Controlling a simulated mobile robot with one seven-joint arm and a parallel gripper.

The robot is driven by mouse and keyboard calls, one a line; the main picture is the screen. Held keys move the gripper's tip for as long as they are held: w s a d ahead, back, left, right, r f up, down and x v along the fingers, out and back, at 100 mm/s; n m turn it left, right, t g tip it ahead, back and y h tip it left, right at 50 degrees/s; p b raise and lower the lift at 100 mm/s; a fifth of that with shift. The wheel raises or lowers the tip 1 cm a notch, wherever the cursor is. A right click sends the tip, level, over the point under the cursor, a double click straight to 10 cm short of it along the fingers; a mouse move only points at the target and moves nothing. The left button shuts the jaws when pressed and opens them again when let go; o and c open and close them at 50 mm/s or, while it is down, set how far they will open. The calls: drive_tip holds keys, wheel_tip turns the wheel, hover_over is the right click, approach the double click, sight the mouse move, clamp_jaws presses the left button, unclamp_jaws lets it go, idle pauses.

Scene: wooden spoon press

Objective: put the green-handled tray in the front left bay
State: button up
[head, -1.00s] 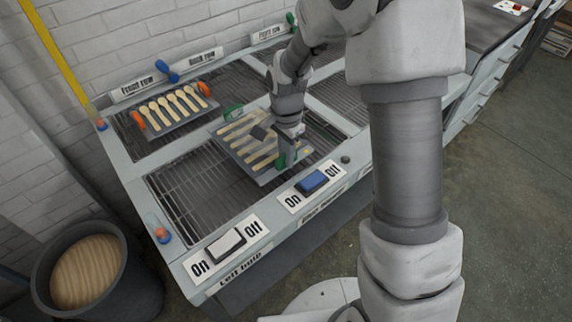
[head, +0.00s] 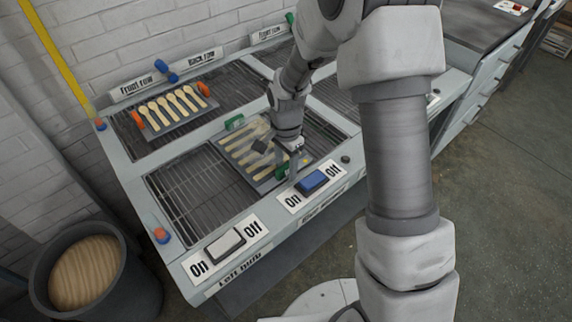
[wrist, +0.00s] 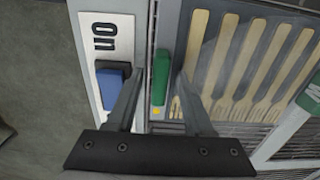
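The green-handled tray (head: 262,186) is a grey tray with several pale wooden spoons or forks and a green handle at each end. It lies on the front grating, with bare grating (head: 187,199) to its left and a narrower strip to its right. The far green handle (head: 235,122) is clear. My gripper (head: 289,178) is over the near end. In the wrist view, its fingers (wrist: 155,100) are spread apart, one on each side of the near green handle (wrist: 161,76). I cannot tell whether either finger touches it.
An orange-handled tray (head: 149,125) of spoons stands on the grating behind. A white switch (head: 225,242) and a blue switch (head: 312,181) sit on the front rim. A dark bin (head: 124,285) stands on the floor at left.

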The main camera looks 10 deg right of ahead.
wheel_tip(320, 180, up, 12)
drive_tip(key=p, duration=0.2)
drive_tip(key=s+d+r+n+t, duration=0.1)
drive_tip(key=s+d+r+n, duration=0.15)
drive_tip(key=s+r, duration=0.3)
drive_tip(key=s+d+r+n+t, duration=0.2)
drive_tip(key=s+r+n, duration=0.15)
drive_tip(key=r, duration=0.35)
drive_tip(key=s+d+r+n+t, duration=0.1)
drive_tip(key=s+r+n, duration=0.1)
drive_tip(key=s, duration=0.4)
drive_tip(key=s+d+r+n+t, duration=0.1)
drive_tip(key=s+d+r+n, duration=0.1)
drive_tip(key=s, duration=0.3)
drive_tip(key=shift+s+d+n+t, duration=0.3)
drive_tip(key=shift+s+n, duration=0.05)
drive_tip(key=shift+n, duration=0.25)
drive_tip(key=shift+r+p, duration=0.75)
drive_tip(key=shift+r, duration=0.1)
